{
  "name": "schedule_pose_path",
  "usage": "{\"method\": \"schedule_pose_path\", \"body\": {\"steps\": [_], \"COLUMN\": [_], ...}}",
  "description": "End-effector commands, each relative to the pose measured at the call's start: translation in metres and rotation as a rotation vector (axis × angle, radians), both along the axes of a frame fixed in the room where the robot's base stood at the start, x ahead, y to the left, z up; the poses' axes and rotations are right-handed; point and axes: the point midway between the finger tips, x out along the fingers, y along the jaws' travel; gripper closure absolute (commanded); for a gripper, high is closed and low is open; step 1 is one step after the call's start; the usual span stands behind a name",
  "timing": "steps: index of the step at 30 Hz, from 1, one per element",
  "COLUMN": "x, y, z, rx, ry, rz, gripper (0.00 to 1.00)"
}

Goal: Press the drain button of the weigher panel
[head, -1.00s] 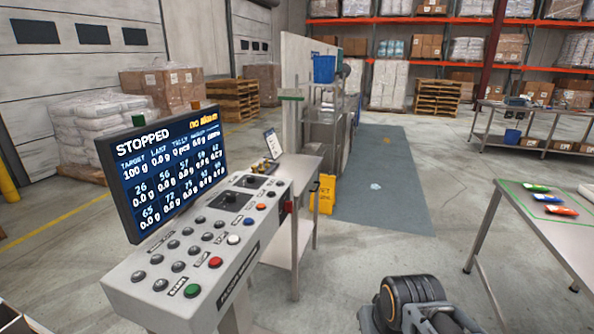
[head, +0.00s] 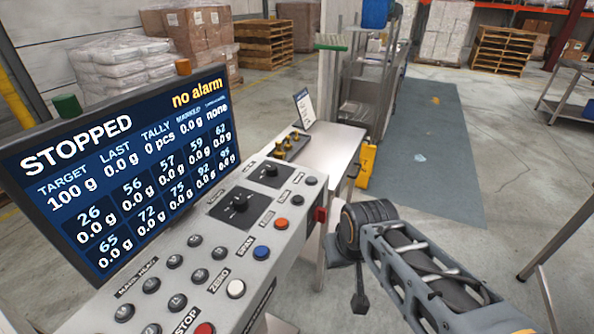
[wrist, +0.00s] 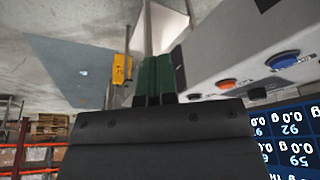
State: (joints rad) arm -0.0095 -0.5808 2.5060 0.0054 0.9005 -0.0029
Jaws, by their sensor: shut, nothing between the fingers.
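The weigher panel (head: 215,255) stands at the left in the head view, a grey sloped console with several black buttons and coloured ones. Its readable labels include ZERO by a white button (head: 236,289), SPAN by a blue button (head: 261,252) and STOP by a red button (head: 204,329). An orange button (head: 282,224) sits farther along; its label is too small to read. I cannot make out a drain label. In the wrist view my gripper (wrist: 154,76) is shut and empty, its green fingers beside the console edge, apart from the orange (wrist: 226,84) and blue (wrist: 283,60) buttons.
The screen (head: 130,170) behind the buttons reads STOPPED and no alarm. A red switch (head: 321,215) sits on the console's end. A steel table (head: 325,150) stands beyond it, with a yellow sign (head: 366,166) nearby.

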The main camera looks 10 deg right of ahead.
Motion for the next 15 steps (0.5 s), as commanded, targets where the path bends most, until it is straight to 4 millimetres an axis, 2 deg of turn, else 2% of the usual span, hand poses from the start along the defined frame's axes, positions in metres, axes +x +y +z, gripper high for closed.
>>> {"method": "schedule_pose_path", "body": {"steps": [10,13,15], "x": [0.005,0.025,0.051], "y": [0.001,0.005,0.01], "z": [0.004,0.018,0.032], "rx": [0.011,0.052,0.102], "ry": [-0.002,-0.014,-0.033], "rz": [-0.002,-0.008,-0.016], "gripper": [1.0,1.0,1.0]}}
